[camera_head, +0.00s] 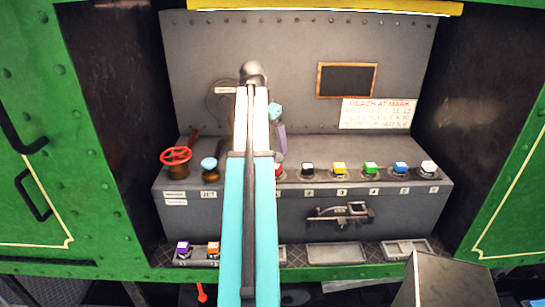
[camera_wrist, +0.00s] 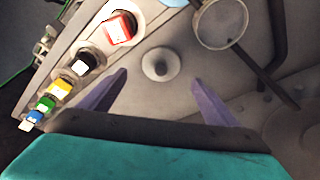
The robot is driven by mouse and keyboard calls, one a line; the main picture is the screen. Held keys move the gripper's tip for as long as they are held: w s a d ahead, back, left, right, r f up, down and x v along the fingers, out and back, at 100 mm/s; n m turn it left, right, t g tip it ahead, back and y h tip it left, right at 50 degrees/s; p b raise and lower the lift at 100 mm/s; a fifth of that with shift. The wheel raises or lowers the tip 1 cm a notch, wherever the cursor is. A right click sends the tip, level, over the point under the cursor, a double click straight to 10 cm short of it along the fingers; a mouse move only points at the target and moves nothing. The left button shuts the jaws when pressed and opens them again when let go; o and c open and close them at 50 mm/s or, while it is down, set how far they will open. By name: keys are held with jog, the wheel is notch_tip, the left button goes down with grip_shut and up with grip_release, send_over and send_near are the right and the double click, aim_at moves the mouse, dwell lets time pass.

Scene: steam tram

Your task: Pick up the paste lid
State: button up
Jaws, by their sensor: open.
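A small pale round piece with a dark centre (camera_wrist: 160,65), which looks like the paste lid, sits on the grey surface in the wrist view. It lies between and slightly beyond the tips of my gripper (camera_wrist: 160,78). The two purple fingers are apart, with nothing held between them. I cannot tell how high they are above the piece. In the head view, my arm hides this piece, and one purple finger of my gripper (camera_head: 282,139) shows beside the arm, above the console.
A red button (camera_wrist: 119,28) heads a row of coloured buttons left of the fingers. A round ring-like fitting (camera_wrist: 221,23) is at the upper right. In the head view, a red handwheel (camera_head: 176,155) stands left. Shallow trays (camera_head: 337,253) line the lower ledge; a blackboard (camera_head: 346,79) hangs behind.

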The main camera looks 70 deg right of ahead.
jog(key=shift+f, duration=0.1)
dwell(0.3)
jog(key=shift+p+x, duration=1.6)
jog(key=shift+x, duration=0.85)
jog(key=shift+w, duration=0.1)
jog(key=c, duration=1.1)
